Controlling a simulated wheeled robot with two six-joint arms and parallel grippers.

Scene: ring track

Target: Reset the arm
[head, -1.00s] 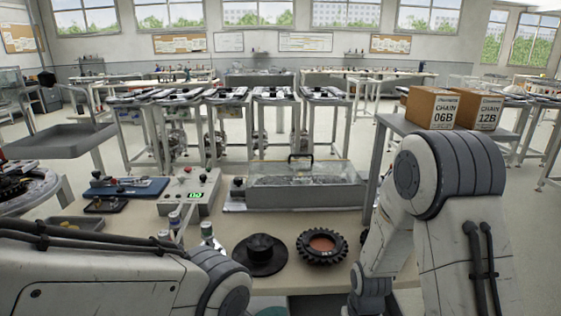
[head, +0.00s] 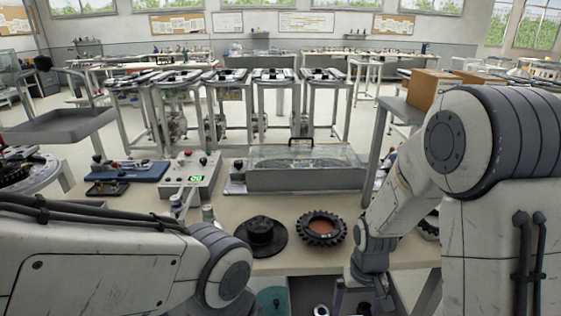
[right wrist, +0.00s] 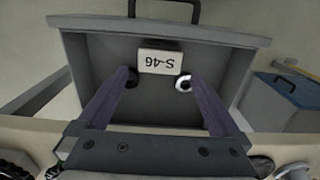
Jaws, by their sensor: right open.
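My right arm (head: 400,200) reaches down at the right of the head view. My right gripper (head: 360,298) is over the grey open drawer (head: 299,290) below the bench's front edge. In the right wrist view, my right gripper (right wrist: 161,78) is open, its two purple-grey fingers apart with nothing between them.
On the bench (head: 200,227) are a black hub (head: 262,236), a toothed black ring (head: 321,229), a control box (head: 190,175) and a clear-topped grey case (head: 305,175). A teal round thing (head: 270,300) is below the bench edge. A side table with brown cartons (head: 434,90) stands right.

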